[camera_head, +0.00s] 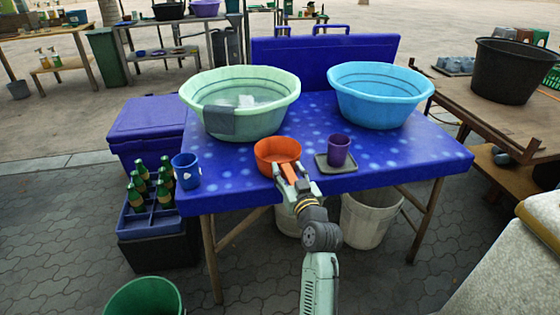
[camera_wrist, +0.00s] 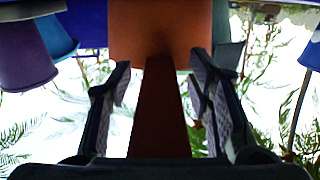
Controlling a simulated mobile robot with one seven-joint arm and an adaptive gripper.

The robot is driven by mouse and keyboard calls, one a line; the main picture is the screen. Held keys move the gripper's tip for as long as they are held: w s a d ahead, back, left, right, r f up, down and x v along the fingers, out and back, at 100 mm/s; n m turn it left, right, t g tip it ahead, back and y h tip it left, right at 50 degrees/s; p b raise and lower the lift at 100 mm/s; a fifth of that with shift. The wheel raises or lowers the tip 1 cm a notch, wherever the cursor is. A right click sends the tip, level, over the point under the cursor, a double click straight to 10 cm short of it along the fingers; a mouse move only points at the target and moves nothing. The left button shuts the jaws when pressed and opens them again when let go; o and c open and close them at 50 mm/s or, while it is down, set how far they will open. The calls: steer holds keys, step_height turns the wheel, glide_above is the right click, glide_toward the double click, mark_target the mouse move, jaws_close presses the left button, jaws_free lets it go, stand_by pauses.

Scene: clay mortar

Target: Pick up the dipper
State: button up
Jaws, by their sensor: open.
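The orange dipper (camera_head: 278,149) sits at the front edge of the blue table, with its handle pointing out towards me. In the wrist view its orange bowl (camera_wrist: 160,28) fills the top middle, and its darker handle runs down between my fingers. My gripper (camera_head: 291,180) is at the table's front edge, around the handle. In the wrist view my gripper (camera_wrist: 160,80) has its fingers apart, one on each side of the handle, with visible gaps on both sides.
On the blue table (camera_head: 235,183), a purple cup (camera_head: 338,151) on a grey tray (camera_head: 333,166) stands right of the dipper. A blue mug (camera_head: 187,171) is to its left. Green (camera_head: 268,119) and blue (camera_head: 380,105) basins stand behind. A bottle crate (camera_head: 150,215) is at left.

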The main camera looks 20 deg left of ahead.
steer(key=shift+c, duration=0.3)
jaws_close()
stand_by(0.5)
